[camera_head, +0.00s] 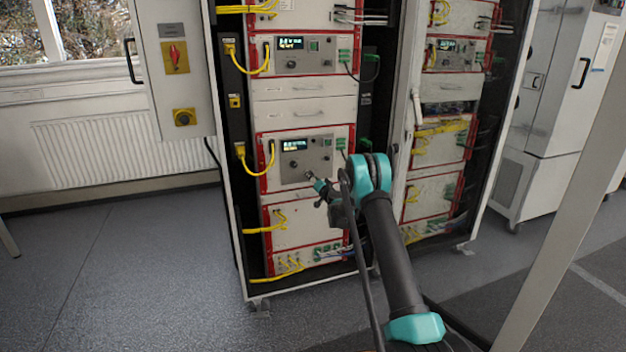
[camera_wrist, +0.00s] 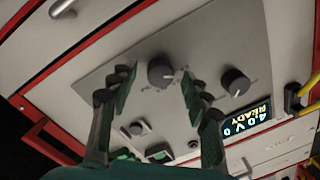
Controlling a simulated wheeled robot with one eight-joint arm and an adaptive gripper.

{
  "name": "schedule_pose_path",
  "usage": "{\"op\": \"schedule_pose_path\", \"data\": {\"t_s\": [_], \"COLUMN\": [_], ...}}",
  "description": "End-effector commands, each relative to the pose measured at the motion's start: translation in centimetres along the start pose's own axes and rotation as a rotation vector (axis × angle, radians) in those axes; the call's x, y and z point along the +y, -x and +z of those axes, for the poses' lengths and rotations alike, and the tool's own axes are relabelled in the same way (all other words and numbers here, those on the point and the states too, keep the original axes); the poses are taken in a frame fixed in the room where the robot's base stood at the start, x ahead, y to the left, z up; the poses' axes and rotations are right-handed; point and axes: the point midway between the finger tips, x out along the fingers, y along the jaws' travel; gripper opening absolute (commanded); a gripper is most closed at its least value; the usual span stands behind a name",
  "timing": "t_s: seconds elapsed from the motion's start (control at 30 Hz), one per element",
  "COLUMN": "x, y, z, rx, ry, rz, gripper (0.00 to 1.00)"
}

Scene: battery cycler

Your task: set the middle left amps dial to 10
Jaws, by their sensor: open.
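The middle left cycler unit's grey panel (camera_head: 319,150) has a lit display (camera_head: 295,145) at its upper left. In the wrist view this panel (camera_wrist: 215,40) appears turned, with the display (camera_wrist: 248,121) at right showing READY. A round dark dial (camera_wrist: 162,73) with a light pointer mark lies between the fingertips of my open gripper (camera_wrist: 155,88); I see no clear contact. A second dial (camera_wrist: 236,82) sits nearer the display, outside the fingers; it also shows in the head view (camera_head: 293,164). Dial lettering is too small to read. In the head view my gripper (camera_head: 313,181) is at the panel's lower part.
A similar unit (camera_head: 292,56) sits above in the left rack. Yellow cables (camera_head: 241,158) loop at the left side, and green connectors (camera_head: 341,143) are at the right. A second rack (camera_head: 440,150) stands to the right. Open floor (camera_head: 130,260) lies left.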

Motion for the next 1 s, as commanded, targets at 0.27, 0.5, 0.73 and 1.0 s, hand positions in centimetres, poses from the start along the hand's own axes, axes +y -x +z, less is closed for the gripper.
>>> {"op": "schedule_pose_path", "data": {"t_s": [0.27,0.5,0.73,1.0], "x": [0.0,0.01,0.02,0.04], "y": [0.02,0.03,0.04,0.04], "z": [0.0,-0.01,-0.02,0.0], "rx": [0.0,0.0,0.0,0.005], "ry": [0.0,0.0,-0.007,-0.104], "rz": [0.0,0.0,0.0,-0.004], "gripper": [0.37,0.07,0.0,0.0]}}
